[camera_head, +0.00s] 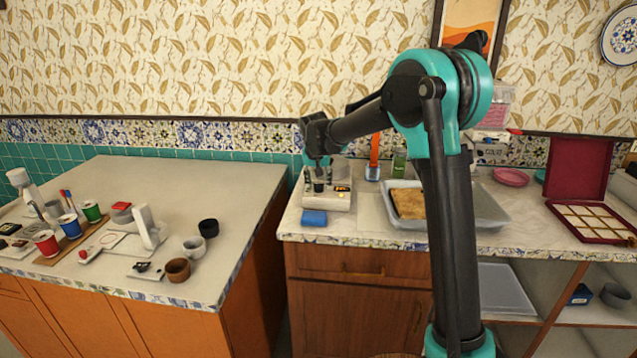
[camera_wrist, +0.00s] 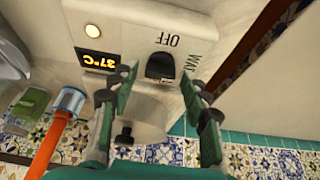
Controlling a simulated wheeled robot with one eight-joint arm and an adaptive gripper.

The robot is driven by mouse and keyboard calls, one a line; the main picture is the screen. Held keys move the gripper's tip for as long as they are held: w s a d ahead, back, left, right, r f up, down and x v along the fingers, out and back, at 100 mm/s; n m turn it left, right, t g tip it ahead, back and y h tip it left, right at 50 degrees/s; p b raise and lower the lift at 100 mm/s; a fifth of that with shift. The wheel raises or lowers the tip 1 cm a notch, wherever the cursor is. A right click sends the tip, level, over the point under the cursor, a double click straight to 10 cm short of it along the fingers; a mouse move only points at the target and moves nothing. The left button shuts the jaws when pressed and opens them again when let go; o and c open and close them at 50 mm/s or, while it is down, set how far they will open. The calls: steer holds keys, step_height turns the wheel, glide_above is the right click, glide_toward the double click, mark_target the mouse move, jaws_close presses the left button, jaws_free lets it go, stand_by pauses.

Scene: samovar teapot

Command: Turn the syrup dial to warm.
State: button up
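The syrup dial (camera_wrist: 160,66) is a black knob on the pale front of the syrup warmer (camera_wrist: 135,28), which shows upside down in the wrist view. The word OFF is printed beside it, and part of a word starting WA shows to its right. I cannot tell clearly which mark the dial points at. A lit display (camera_wrist: 98,60) reads 37°C. My gripper (camera_wrist: 160,78) is open, with one finger on each side of the dial; I see gaps between fingers and dial. In the head view the warmer (camera_head: 341,201) stands on the right counter below my gripper (camera_head: 319,168).
A blue block (camera_head: 314,218) lies in front of the warmer. An orange-handled tool (camera_head: 374,152) stands behind to its right, and a tray (camera_head: 487,212) with a brown slab is further right. A gap separates this counter from the left one (camera_head: 120,180).

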steer(key=shift+r, duration=0.1)
steer(key=v, duration=1.1)
steer(key=shift+s+r, duration=0.15)
steer(key=shift+r, duration=0.25)
steer(key=shift+d, duration=0.15)
steer(key=s+d+f, duration=0.3)
steer(key=d, duration=0.3)
steer(key=s+d+f, duration=0.3)
steer(key=s+d, duration=0.1)
steer(key=d, duration=0.2)
steer(key=s+d+f, duration=0.5)
steer(key=s, duration=0.3)
steer(key=s+d+f, duration=0.6)
steer(key=s, duration=0.3)
steer(key=s+d+f, duration=0.5)
steer(key=s, duration=0.4)
steer(key=shift+d+f, duration=0.2)
steer(key=shift+d, duration=0.05)
steer(key=shift+c, duration=0.5)
